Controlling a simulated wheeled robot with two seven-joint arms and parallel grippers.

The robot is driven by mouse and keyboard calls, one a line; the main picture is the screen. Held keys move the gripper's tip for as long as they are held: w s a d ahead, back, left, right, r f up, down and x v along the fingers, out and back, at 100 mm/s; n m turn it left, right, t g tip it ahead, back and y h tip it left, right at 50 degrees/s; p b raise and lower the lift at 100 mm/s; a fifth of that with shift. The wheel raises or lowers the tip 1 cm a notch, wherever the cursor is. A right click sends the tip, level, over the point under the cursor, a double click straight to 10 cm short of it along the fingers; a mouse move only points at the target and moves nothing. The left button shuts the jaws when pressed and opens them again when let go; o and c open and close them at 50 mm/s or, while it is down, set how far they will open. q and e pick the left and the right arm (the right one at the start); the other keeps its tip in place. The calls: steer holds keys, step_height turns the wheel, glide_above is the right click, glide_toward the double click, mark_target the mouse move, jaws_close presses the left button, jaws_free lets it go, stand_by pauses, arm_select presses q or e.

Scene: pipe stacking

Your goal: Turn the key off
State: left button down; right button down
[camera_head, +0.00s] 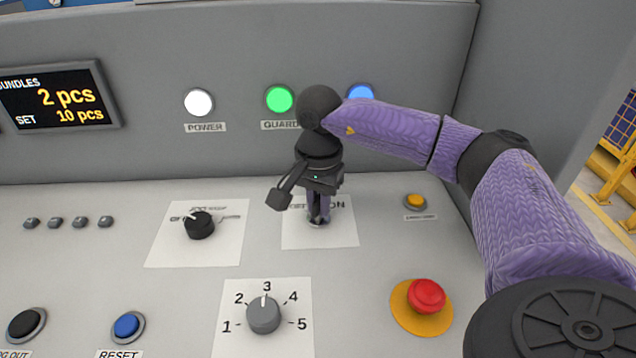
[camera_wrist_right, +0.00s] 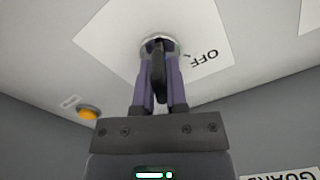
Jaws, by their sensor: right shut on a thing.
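The key (camera_wrist_right: 158,78) is dark and flat and sits in a round metal key switch (camera_wrist_right: 147,46) on a white label plate (camera_head: 345,230). My right gripper (camera_head: 318,216) reaches down onto the switch from above, its two purple fingers shut on the key from both sides. In the right wrist view, "OFF" is readable on the plate beside the switch. In the head view, "ON" shows to the right of the gripper, and the rest of that text is hidden. Which mark the key points to cannot be told. My left gripper is not in view.
A black selector knob (camera_head: 199,225) stands left of the key switch. A grey numbered dial (camera_head: 263,315) is in front, and a red emergency button (camera_head: 426,294) is at front right. White (camera_head: 199,102), green (camera_head: 279,99) and blue (camera_head: 360,92) lamps are on the back panel.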

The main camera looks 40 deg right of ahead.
steer(key=shift+n, duration=1.7)
steer(key=n, duration=0.3)
steer(key=shift+n, duration=0.3)
steer(key=n, duration=0.3)
steer(key=shift+n, duration=0.3)
steer(key=n, duration=0.3)
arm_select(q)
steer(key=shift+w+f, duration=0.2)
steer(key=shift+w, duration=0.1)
arm_select(e)
steer(key=shift+c, duration=2.4)
jaws_free()
